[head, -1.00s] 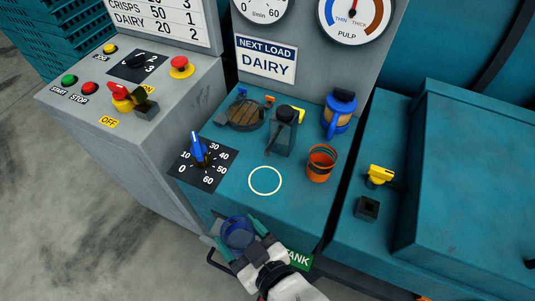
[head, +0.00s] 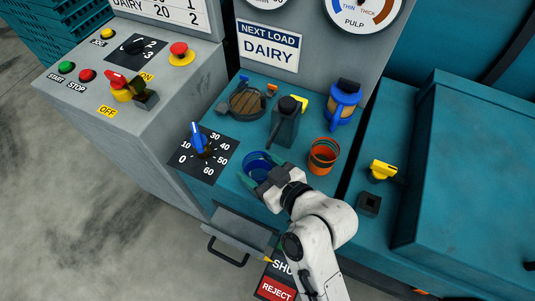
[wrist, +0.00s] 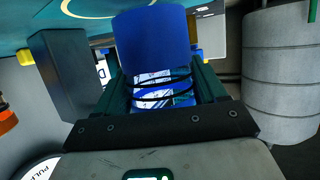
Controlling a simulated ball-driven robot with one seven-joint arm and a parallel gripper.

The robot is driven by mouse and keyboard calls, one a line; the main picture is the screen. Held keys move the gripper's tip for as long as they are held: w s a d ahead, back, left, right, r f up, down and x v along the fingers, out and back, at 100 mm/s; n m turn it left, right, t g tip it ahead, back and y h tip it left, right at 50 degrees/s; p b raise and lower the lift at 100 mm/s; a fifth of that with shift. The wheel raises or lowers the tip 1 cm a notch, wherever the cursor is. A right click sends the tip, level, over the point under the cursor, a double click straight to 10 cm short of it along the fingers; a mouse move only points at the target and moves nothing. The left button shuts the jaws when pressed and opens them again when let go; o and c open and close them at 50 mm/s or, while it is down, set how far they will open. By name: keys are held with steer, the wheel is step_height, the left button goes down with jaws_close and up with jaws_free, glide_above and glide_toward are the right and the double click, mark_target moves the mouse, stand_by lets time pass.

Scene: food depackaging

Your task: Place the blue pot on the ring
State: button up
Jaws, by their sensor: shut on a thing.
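The blue pot (head: 257,163) is between the jaws of my gripper (head: 263,171), over the front of the teal worktop. In the wrist view the pot (wrist: 152,42) is clasped between two dark green fingers (wrist: 160,88). The pale ring is hidden behind the pot and gripper in the head view. Part of its outline (wrist: 85,13) shows at the top of the wrist view, beside the pot's far end. I cannot tell whether the pot touches the worktop.
An orange pot (head: 324,157) stands close to the right of my gripper. A dark grey block-like holder (head: 285,125) and a blue-and-tan jug (head: 342,103) stand behind. A blue-handled dial (head: 198,140) is to the left. An open drawer (head: 240,233) juts out below the front edge.

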steer(key=w, duration=0.1)
steer(key=w+d, duration=0.1)
steer(key=w, duration=0.2)
steer(key=shift+d+f+p, duration=0.3)
steer(key=shift+f+p, duration=0.05)
steer(key=shift+f, duration=0.4)
steer(key=shift+f, duration=0.1)
steer(key=o, duration=1.1)
steer(key=shift+o, duration=0.2)
steer(key=b+v, duration=0.1)
steer(key=v, duration=1.1)
steer(key=shift+b, duration=0.4)
